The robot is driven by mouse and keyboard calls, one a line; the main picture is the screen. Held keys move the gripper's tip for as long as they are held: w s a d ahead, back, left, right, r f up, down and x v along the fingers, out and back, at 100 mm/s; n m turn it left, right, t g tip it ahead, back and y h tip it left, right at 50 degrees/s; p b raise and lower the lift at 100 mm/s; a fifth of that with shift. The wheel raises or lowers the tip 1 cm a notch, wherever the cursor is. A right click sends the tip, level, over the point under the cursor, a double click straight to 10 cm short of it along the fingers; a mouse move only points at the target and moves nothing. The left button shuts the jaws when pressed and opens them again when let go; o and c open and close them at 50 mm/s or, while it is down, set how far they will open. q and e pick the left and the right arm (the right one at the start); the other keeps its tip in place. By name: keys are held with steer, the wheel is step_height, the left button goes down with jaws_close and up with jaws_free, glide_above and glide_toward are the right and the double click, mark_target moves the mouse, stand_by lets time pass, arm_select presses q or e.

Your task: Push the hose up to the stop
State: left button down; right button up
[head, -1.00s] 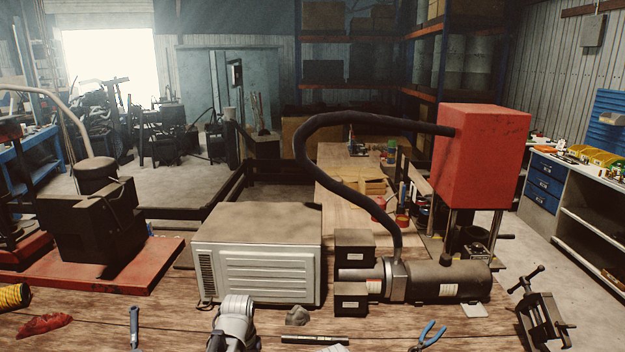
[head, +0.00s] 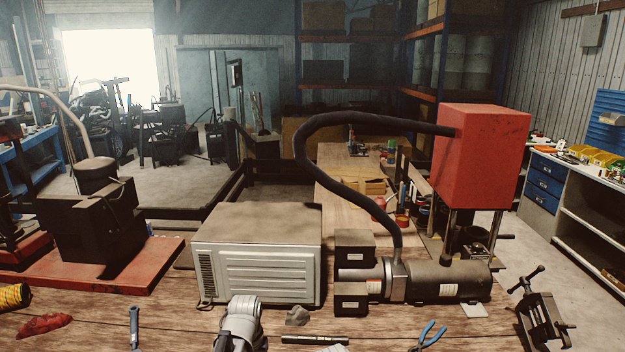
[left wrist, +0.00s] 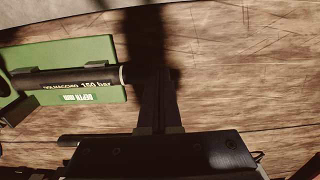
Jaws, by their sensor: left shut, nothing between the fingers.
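In the left wrist view, a black hose (left wrist: 65,78) with white lettering reading "150 bar" lies along a green gauge block (left wrist: 75,48) marked "DEPTH". The hose has a pale ring near its right end. My left gripper (left wrist: 160,80) is shut and empty, its dark fingers beside that right end. Shadow hides whether they touch it. The hose's left end meets a dark part at the picture's left edge; I cannot tell whether there is a gap. The block and this hose do not show in the head view.
In the head view, a motor pump (head: 440,281) joins a red box (head: 482,155) by a thick black hose (head: 330,170). A grey metal case (head: 258,262) stands left of it. Blue pliers (head: 430,335) and a vise (head: 541,318) are at front right.

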arm_select(q)
steer(key=shift+d, duration=0.4)
steer(key=shift+s+d, duration=0.1)
steer(key=shift+d, duration=1.2)
steer(key=shift+d, duration=0.35)
steer(key=shift+s+d, duration=0.1)
steer(key=shift+d, duration=1.3)
steer(key=shift+d, duration=0.2)
steer(key=shift+a, duration=0.5)
step_height(320, 180, up, 8)
steer(key=p, duration=0.8)
